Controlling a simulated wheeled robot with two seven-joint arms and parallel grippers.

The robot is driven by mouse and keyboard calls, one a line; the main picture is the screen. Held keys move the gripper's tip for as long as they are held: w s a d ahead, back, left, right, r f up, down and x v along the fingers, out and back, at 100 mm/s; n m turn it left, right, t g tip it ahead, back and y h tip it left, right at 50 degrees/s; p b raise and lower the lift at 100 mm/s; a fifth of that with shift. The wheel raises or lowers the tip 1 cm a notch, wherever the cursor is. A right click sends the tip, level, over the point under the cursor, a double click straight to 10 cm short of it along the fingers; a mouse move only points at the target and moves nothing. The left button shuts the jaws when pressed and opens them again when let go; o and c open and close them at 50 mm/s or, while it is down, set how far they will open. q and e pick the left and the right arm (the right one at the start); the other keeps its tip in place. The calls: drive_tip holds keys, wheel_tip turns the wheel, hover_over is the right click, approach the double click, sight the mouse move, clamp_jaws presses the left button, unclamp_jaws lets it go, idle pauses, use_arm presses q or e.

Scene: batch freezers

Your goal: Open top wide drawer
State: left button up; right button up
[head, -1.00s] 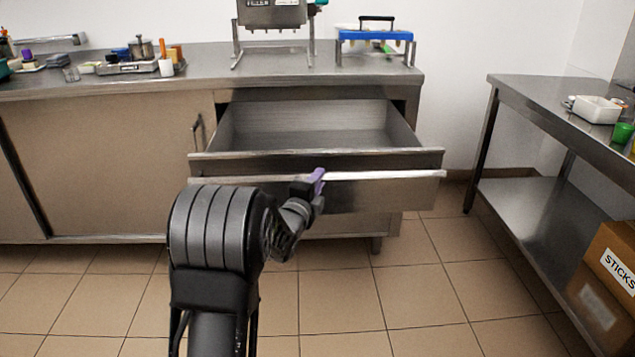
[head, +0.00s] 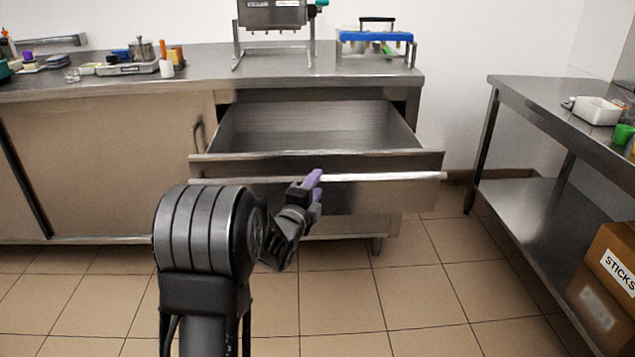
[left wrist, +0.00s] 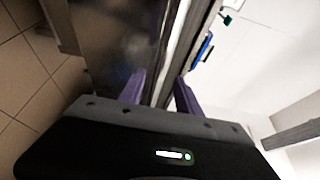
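The top wide drawer (head: 385,200) is a steel drawer under the counter. It is pulled well out, and its inside (head: 315,130) looks empty. A bright lip (head: 390,177) runs along its front. My left gripper (head: 315,187) is at the front of the drawer, near the middle, with two purple fingers. In the left wrist view my left gripper (left wrist: 159,90) has its fingers spread, with the drawer's long edge seen between them. It is open; I cannot tell whether a finger touches the lip. My right gripper is not in view.
A steel counter (head: 205,68) holds a tray with small items, a machine on legs (head: 272,14) and a blue-topped rack (head: 375,37). A sliding-door cabinet (head: 100,165) is left. A steel table (head: 545,100) and a STICKS box (head: 610,265) are right. The tiled floor between is clear.

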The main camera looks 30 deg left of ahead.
use_arm(q)
drive_tip(key=p+v, duration=0.1)
drive_tip(key=v, duration=0.5)
idle(0.4)
drive_tip(key=s+d+f+n+g+h, duration=0.1)
drive_tip(key=s+d+f+n+g, duration=0.2)
drive_tip(key=d+f, duration=0.45)
drive_tip(key=s+d+f+n+g+h, duration=0.1)
drive_tip(key=d+f+n+g+h, duration=0.2)
drive_tip(key=f+n, duration=0.5)
drive_tip(key=s+d+f+n+g, duration=0.2)
drive_tip(key=s+d+f+g, duration=0.1)
drive_tip(key=d+f, duration=0.55)
drive_tip(key=s+d+f+n+g+h, duration=0.2)
drive_tip(key=s+d+f+g, duration=0.2)
drive_tip(key=s+d+f, duration=0.65)
drive_tip(key=s+d+f+n+g+h, duration=0.3)
drive_tip(key=s+d+f, duration=0.4)
drive_tip(key=s, duration=0.6)
wheel_tip(320, 180, up, 24)
drive_tip(key=m+p, duration=0.1)
drive_tip(key=p, duration=2.2)
drive_tip(key=shift+d+r+g+p, duration=0.2)
drive_tip(key=shift+d+g+p, duration=0.1)
drive_tip(key=shift+d+p, duration=0.1)
